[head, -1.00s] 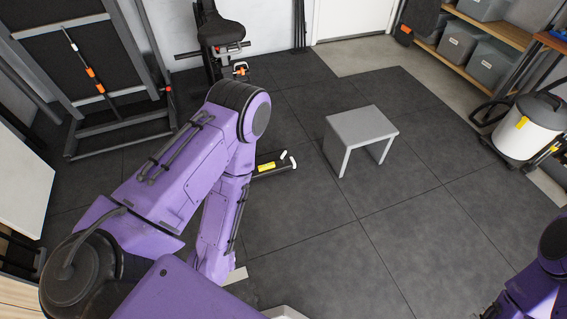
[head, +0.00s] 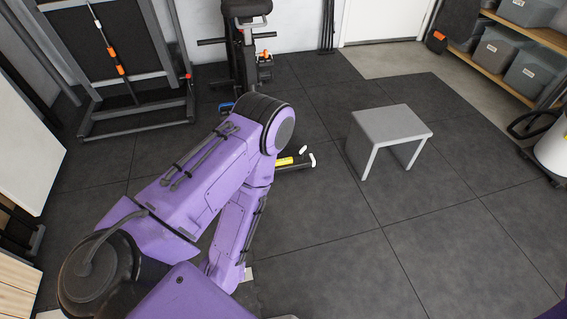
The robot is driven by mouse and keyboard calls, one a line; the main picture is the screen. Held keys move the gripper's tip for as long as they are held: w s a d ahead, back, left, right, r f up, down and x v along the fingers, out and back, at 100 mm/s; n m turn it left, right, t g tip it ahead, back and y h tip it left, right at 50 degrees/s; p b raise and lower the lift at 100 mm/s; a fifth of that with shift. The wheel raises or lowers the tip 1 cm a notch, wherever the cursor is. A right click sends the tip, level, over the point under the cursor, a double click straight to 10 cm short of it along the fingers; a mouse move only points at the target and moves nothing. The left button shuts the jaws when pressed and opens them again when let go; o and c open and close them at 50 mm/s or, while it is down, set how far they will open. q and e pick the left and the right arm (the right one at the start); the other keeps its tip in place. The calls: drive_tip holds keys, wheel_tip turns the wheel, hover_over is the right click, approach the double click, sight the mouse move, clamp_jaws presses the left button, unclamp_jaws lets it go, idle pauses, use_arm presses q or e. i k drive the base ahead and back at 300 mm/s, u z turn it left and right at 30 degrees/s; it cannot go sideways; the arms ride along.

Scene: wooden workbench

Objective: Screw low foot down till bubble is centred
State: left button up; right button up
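A dark bar (head: 302,166) lies low on the floor just right of my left arm in the head view, with white pieces at its right end. A small yellow piece (head: 284,161) sits on or against it; it may be the level, but I see no bubble. The bar's left part is hidden behind my arm. I cannot make out a screw foot. A black exercise bike (head: 245,45) stands behind, its lower part also partly covered by my arm.
A grey stool (head: 390,125) stands on the dark tiled floor right of the bar. A folded treadmill-like frame (head: 135,122) stands at the left. Shelves with grey bins (head: 533,65) and a vacuum (head: 553,150) are at the right. The floor in the middle and lower right is clear.

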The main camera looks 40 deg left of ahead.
sight(302, 151)
drive_tip(key=k, duration=1.2)
drive_tip(key=u, duration=1.05)
drive_tip(key=i, duration=2)
drive_tip(key=z, duration=1)
drive_tip(key=i, duration=0.25)
drive_tip(key=z, duration=0.15)
